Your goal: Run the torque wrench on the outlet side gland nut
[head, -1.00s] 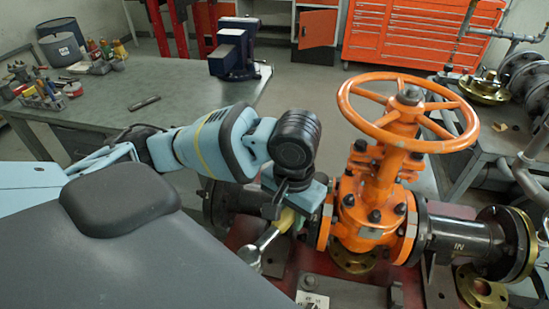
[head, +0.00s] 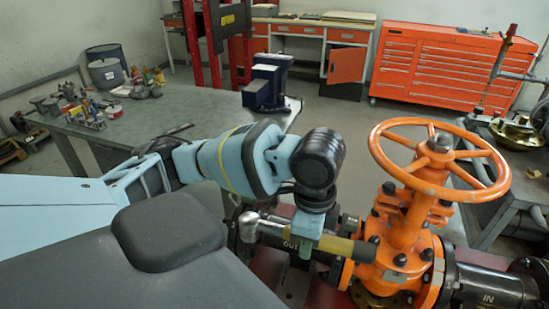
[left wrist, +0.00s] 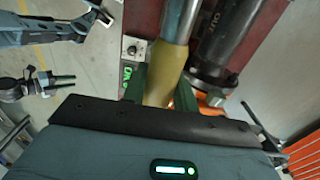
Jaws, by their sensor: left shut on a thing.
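The torque wrench has a silver head (head: 248,226) on the left and an olive-yellow grip (head: 346,246) on the right. My left gripper (head: 305,242) is shut on it and holds it nearly level above the outlet pipe marked OUT, in front of the valve's left side. In the left wrist view the fingers (left wrist: 160,92) close around the yellow grip (left wrist: 165,78). The orange gate valve (head: 405,230) stands upright at right. Its outlet side gland nut (head: 388,188) is a dark nut left of the stem, apart from the wrench head. A dark pronged shape in the left wrist view may be my right gripper (left wrist: 62,82).
The orange handwheel (head: 490,165) spreads above the gland. The inlet pipe (head: 490,285) runs right. A grey workbench (head: 200,112) with a blue vise (head: 265,88) stands behind at left, and an orange tool cabinet (head: 440,65) behind at right. Floor shows between them.

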